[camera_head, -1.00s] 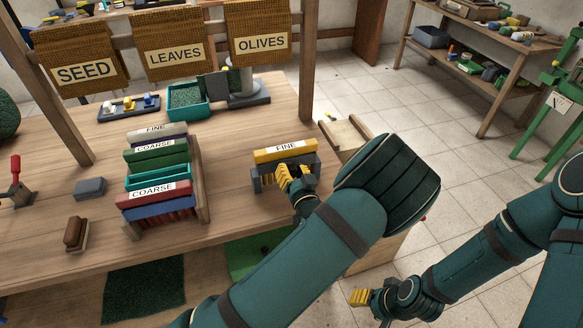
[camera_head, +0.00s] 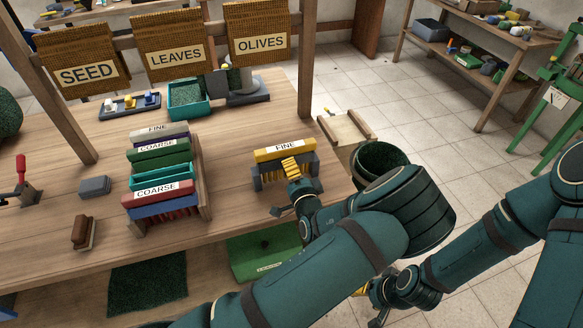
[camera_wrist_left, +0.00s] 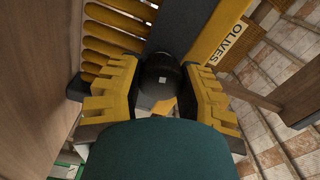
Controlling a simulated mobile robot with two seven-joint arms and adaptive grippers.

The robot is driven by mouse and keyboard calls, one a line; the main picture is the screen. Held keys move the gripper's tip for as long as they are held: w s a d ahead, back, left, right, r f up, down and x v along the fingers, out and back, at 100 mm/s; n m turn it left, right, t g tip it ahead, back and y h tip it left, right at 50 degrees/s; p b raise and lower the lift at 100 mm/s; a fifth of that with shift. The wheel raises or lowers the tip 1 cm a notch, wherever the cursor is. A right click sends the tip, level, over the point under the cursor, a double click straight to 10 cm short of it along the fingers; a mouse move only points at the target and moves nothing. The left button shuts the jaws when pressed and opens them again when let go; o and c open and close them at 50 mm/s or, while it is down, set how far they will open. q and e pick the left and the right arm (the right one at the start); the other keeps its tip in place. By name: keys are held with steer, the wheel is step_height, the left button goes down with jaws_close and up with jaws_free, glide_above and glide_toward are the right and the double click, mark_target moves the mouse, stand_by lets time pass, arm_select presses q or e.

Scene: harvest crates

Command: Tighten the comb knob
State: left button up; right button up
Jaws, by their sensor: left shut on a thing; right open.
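A rack of labelled combs (camera_head: 205,205) stands to the left on the bench. A teal tray (camera_head: 188,112) and a grey stand (camera_head: 248,98) are behind. A green bin (camera_head: 380,158) and wooden crate (camera_head: 347,130) are off the right end. Grey and brown blocks lie at left.

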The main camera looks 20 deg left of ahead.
arm_select(q)
steer(key=shift+m, duration=1.3)
steer(key=shift+f, duration=0.1)
steer(key=o, duration=1.2)
steer(key=v, duration=1.2)
